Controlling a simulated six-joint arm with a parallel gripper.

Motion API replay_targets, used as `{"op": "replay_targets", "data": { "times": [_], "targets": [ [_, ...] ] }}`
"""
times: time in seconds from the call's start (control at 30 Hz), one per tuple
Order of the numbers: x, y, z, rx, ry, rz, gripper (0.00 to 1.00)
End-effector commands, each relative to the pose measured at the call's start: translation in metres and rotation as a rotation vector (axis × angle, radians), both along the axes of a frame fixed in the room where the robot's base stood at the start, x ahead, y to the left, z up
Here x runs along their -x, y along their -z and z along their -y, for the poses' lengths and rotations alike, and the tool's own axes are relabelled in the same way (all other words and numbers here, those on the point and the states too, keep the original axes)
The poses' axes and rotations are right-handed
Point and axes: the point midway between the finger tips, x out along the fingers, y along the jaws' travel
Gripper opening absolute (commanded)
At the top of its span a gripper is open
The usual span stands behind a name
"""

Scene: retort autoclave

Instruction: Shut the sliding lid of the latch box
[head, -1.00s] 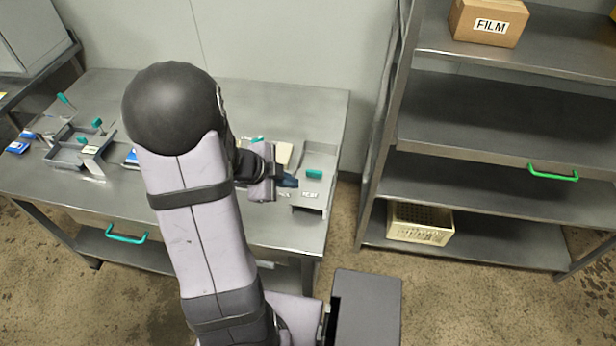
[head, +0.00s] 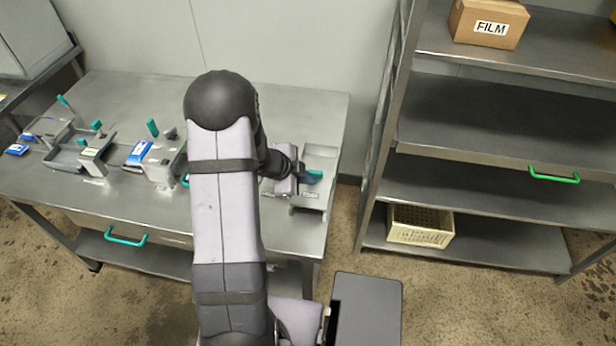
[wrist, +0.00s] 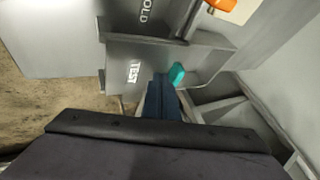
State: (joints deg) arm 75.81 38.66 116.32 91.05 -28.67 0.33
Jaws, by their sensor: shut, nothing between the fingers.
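A grey metal tray-like fixture (head: 322,154) with raised walls stands at the right end of the table; I take it for the latch box, but cannot be sure. A teal handle (head: 316,173) stands in it and also shows in the wrist view (wrist: 177,74). My gripper (head: 309,181) is shut and empty, its dark blue fingertips (wrist: 162,82) right beside the teal handle. Whether they touch it I cannot tell. Grey panels marked TEST (wrist: 133,71) and HOLD show near the fingers. My wrist hides part of the fixture in the head view.
A grey box (head: 160,166) with a blue-and-white piece beside it stands mid-table. More fixtures with teal handles (head: 65,154) stand at the left. A shelf rack (head: 480,185) with a cream crate (head: 420,225) stands at the right. The front middle of the table is fairly clear.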

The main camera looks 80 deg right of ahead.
Motion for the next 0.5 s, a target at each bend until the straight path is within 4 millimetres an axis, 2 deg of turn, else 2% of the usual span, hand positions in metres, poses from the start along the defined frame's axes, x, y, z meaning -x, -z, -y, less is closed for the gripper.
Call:
{"op": "replay_targets", "data": {
  "times": [0.5],
  "targets": [
    [-0.0002,-0.0024,0.0071,-0.001,0.0,0.0,0.0]
  ]
}}
